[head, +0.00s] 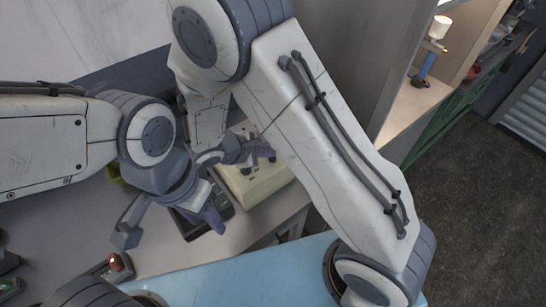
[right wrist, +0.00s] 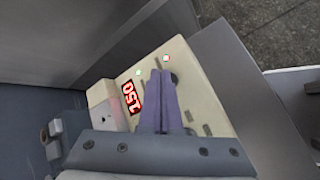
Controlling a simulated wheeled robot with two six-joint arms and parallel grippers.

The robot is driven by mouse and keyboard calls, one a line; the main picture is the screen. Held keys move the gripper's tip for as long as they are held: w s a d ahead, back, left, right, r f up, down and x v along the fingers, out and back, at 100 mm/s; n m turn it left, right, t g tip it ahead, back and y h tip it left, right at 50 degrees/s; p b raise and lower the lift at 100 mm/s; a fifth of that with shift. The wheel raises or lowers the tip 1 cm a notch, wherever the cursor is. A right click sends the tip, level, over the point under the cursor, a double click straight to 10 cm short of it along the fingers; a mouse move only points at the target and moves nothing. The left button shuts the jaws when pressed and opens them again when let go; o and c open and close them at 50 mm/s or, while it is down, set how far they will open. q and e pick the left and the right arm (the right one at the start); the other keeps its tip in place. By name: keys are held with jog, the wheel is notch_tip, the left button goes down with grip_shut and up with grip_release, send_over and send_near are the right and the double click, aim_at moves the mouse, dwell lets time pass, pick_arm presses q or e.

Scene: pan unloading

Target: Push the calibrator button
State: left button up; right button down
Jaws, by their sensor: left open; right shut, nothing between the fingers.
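The calibrator is a cream box (head: 255,188) on the grey bench in the head view, partly hidden by my right arm. I cannot tell for sure which part is the button. My right gripper (right wrist: 160,73) is shut and empty, its fingers over the face; contact is unclear. My left gripper (head: 169,229) is open and empty, left of the box.
A dark device (head: 190,222) lies on the bench under my left gripper. A small dark box with a red-topped button (head: 116,263) sits at lower left. A blue surface (head: 230,278) is in front. A grey cabinet wall (head: 345,60) rises behind the calibrator.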

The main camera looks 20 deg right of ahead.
jog(key=shift+f+b, duration=0.45)
jog(key=shift+b, duration=0.05)
dwell(0.3)
jog(key=shift+r, duration=0.15)
jog(key=shift+r+p, duration=0.6)
jog(key=shift+r, duration=0.2)
notch_tip(320, 180, up, 6)
jog(key=p, duration=0.4)
jog(key=shift+s, duration=0.1)
dwell(0.5)
